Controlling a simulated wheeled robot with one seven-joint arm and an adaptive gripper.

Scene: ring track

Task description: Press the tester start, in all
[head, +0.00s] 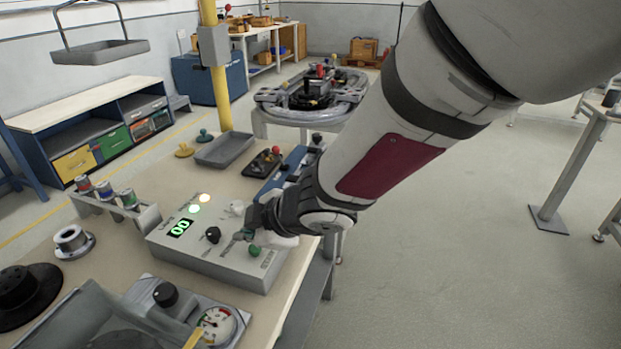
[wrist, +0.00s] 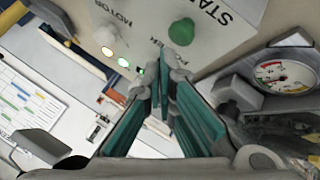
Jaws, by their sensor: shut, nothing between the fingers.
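The tester (head: 215,262) is a light grey box on the bench, with a green "00" display (head: 180,228), two lit lamps (head: 199,203), a black knob (head: 213,234) and a pale knob (head: 236,208). Its round green start button (head: 254,250) is near the right end. In the wrist view the green button (wrist: 182,32) sits by the word START, partly cut off. My gripper (head: 242,236) is over the tester's panel, close to the button. In the wrist view my gripper (wrist: 165,72) is shut and empty, its tips just below the button. I cannot tell whether they touch anything.
A rack of small cylinders (head: 110,195) and a flanged part (head: 73,240) are to the left. A grey tray (head: 225,149) lies behind.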

